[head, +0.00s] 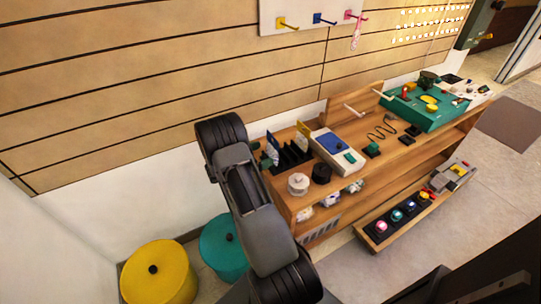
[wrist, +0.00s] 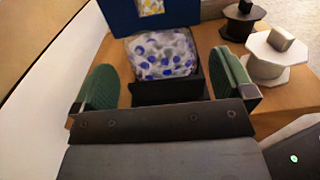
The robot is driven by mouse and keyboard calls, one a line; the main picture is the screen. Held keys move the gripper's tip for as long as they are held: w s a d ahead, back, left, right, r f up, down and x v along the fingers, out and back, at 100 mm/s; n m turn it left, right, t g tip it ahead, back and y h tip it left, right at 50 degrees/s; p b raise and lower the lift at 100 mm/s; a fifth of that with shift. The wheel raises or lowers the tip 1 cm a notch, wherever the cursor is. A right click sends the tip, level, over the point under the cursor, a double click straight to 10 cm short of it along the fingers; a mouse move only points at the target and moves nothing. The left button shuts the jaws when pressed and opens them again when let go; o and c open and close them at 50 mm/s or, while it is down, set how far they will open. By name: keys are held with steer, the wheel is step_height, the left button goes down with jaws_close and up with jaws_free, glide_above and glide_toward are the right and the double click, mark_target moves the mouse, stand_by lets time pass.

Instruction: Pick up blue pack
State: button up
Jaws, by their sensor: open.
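My gripper (wrist: 166,80) is open in the wrist view, its two green-padded fingers apart. Between and just beyond them, a clear pack with blue pieces (wrist: 160,54) sits in a black holder (wrist: 165,92); no contact with the fingers shows. Behind it stands a dark blue panel with a yellow and white patch (wrist: 150,8). I cannot tell which of these two is the blue pack. In the head view, a small blue and white pack (head: 271,143) shows at the left end of the black slotted rack (head: 290,155), beside my arm, and a yellow pack (head: 303,130) stands behind the rack.
A white knob (head: 298,183) and a black knob (head: 320,172) stand close by the rack. A white and blue device (head: 336,148) is to the right. A wall rises behind the wooden bench (head: 385,150). Yellow (head: 158,272) and teal (head: 224,248) stools stand below.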

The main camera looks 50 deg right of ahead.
mark_target(270, 150)
steer(key=shift+x, duration=3.45)
steer(key=shift+w+f, duration=0.1)
steer(key=c, duration=0.8)
